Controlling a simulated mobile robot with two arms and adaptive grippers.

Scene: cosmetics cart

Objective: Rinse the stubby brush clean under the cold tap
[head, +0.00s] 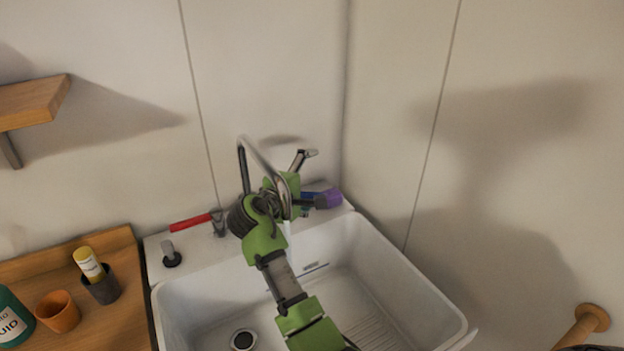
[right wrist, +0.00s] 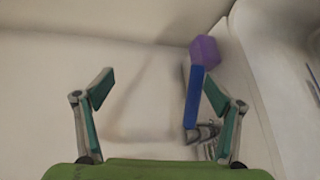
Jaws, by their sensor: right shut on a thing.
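The curved metal spout (head: 262,160) stands at the sink's back edge, with a red handle (head: 190,222) on its left. My right gripper (head: 309,177) is at the spout's right. I cannot make out the stubby brush. My left gripper is not in view.
The white sink basin (head: 215,295) is below my right arm. A dark knob (head: 172,256) stands on its back-left rim. On the wooden counter (head: 120,325) are a dark cup (head: 103,287) holding a yellow item, an orange cup (head: 58,313) and a green bottle (head: 12,315). Walls close in behind and right.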

